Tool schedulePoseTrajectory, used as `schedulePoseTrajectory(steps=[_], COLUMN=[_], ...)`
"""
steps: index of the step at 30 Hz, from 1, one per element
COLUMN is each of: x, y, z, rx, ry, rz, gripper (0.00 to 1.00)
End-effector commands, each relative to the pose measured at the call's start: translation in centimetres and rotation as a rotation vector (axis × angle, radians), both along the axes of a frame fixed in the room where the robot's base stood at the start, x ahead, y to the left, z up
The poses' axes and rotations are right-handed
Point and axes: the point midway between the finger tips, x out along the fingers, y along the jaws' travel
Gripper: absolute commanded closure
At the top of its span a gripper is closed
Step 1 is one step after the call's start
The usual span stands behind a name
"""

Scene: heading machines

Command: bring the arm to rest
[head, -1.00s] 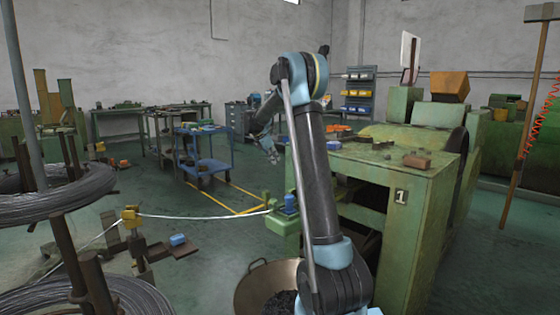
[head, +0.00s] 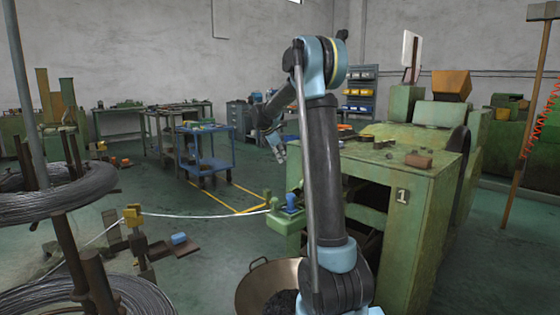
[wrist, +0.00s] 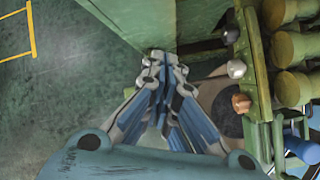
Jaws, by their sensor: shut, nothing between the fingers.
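My gripper (head: 279,150) hangs at the end of my raised, bent arm, left of the green machine's bench (head: 400,185) in the head view. In the wrist view my gripper (wrist: 163,58) points away from the camera with its fingertips together and nothing between them. Below the fingers, the wrist view shows green floor and the machine's green edge. The fingers look clear of the machine, though the exact gap cannot be told.
A round pan (head: 262,284) with dark contents stands by the machine's foot. Wire coils (head: 60,200) stand at the left. A blue cart (head: 205,150) is farther back. In the wrist view, green rollers (wrist: 290,48) and knobs sit right of my gripper. Open floor lies at left.

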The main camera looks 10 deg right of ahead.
Motion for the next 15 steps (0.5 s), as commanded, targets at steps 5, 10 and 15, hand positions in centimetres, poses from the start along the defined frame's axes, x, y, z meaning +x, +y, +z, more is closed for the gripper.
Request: schedulePoseTrajectory(steps=[5,10,15], x=[-1.4,-5.3,-9.9], y=[-0.4,-1.5,-2.5], z=[0.3,1.0,1.4], rx=[0.02,0.082,0.155], ry=[-0.011,-0.042,-0.077], rz=[-0.033,-0.132,-0.254], gripper=[1.0,1.0,1.0])
